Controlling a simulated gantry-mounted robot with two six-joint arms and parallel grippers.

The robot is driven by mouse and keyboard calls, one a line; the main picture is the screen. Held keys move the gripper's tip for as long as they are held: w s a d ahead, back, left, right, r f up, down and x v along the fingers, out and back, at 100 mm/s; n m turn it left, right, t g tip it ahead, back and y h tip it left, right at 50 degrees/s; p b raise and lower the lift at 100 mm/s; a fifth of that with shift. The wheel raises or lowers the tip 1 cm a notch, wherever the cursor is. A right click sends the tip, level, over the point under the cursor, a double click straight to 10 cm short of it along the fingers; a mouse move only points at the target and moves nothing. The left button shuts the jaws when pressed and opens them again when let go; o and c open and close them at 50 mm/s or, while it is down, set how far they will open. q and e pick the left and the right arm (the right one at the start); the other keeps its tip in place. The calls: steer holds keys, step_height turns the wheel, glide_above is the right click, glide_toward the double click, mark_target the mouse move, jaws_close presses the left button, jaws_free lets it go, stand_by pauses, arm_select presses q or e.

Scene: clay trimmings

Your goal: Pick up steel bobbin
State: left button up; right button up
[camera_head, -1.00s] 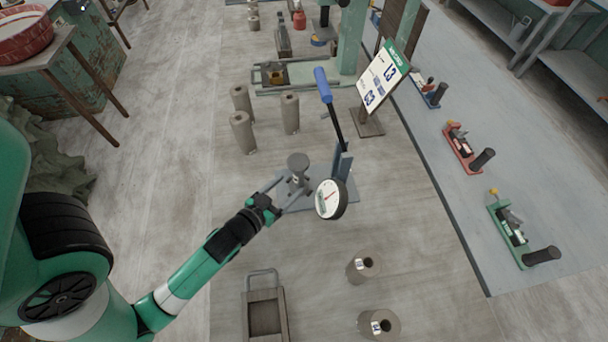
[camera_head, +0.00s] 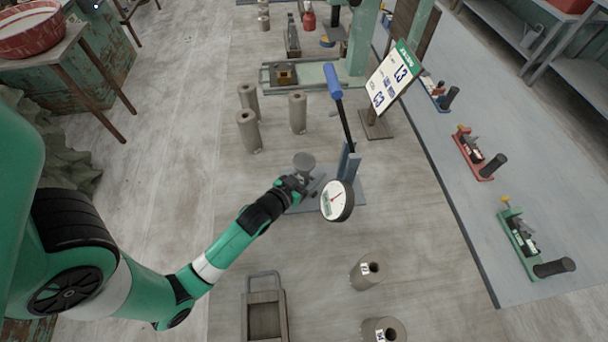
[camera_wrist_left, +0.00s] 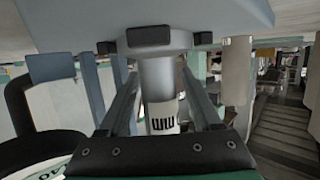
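In the left wrist view the bobbin's pale shank (camera_wrist_left: 160,95), with a dark-marked white label, lies between the two fingers (camera_wrist_left: 160,85) of my left gripper. The fingers stand apart on either side of the shank; I see no firm contact. My arm partly hides the bobbin's lower part in the head view. My right gripper is not in view.
A round gauge (camera_head: 336,201) and a blue-handled lever (camera_head: 334,82) stand close right of the bobbin. Three clay-coloured cylinders (camera_head: 249,131) stand behind. Two hollow cylinders (camera_head: 366,273) and a wooden tray (camera_head: 284,316) are in front. A display board (camera_head: 393,76) stands at back right.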

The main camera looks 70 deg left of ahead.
mark_target(304, 170)
arm_select(q)
jaws_close()
steer(key=shift+r, duration=0.1)
stand_by(0.3)
steer(key=r+p, duration=0.1)
steer(key=r, duration=0.1)
steer(key=r+p, duration=0.1)
steer(key=r, duration=0.1)
steer(key=shift+s+d, duration=0.1)
steer(key=shift+d, duration=0.1)
steer(key=d+r, duration=0.1)
steer(key=s+d+r+p, duration=0.1)
steer(key=r, duration=0.1)
steer(key=s+d+r+p, duration=0.1)
steer(key=shift+s+d+r, duration=0.1)
steer(key=shift+s+r, duration=0.1)
steer(key=shift+r, duration=0.2)
steer(key=s+d+r+p, duration=0.1)
steer(key=s+d+r, duration=0.3)
steer(key=s+d, duration=0.2)
steer(key=shift+d, duration=0.7)
